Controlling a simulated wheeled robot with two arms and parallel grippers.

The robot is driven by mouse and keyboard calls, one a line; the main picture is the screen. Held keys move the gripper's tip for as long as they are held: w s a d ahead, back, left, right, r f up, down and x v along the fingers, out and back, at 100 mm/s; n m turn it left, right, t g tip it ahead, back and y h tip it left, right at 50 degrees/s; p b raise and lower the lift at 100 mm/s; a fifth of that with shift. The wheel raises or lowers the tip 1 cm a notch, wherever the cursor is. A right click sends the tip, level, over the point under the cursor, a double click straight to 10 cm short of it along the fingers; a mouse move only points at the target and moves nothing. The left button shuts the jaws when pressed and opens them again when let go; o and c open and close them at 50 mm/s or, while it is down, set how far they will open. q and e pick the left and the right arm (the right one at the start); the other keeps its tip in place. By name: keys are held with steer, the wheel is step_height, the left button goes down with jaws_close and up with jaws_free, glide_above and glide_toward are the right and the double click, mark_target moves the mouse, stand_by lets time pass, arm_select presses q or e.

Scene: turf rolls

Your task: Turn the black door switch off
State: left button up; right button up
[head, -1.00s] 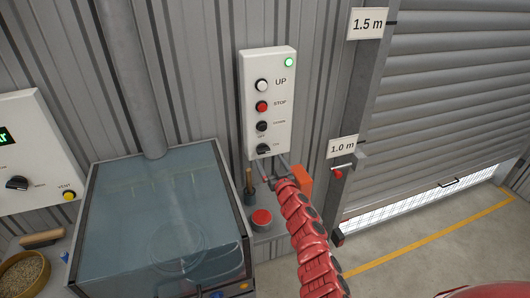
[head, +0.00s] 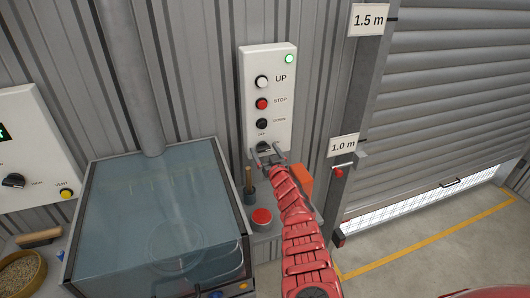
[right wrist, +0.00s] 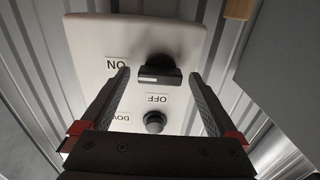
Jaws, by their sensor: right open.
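The black door switch (right wrist: 158,72) is a knob low on the white control panel (head: 283,95), between the ON and OFF labels. In the right wrist view, which shows the panel upside down, its bar lies roughly crosswise with a pale mark towards the left. In the head view the switch (head: 263,146) is partly hidden by my right gripper (head: 267,154). That gripper is open, with one finger on each side of the switch in the right wrist view (right wrist: 159,76); I cannot tell whether they touch it. My left gripper is not in view.
Above the switch are the DOWN button (head: 261,123), red STOP button (head: 262,104), white UP button (head: 262,82) and a lit green lamp (head: 289,58). A glass-topped box (head: 160,210) and red button (head: 261,217) sit below. The shutter (head: 455,100) is slightly raised.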

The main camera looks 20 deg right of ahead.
steer(key=c, duration=1.4)
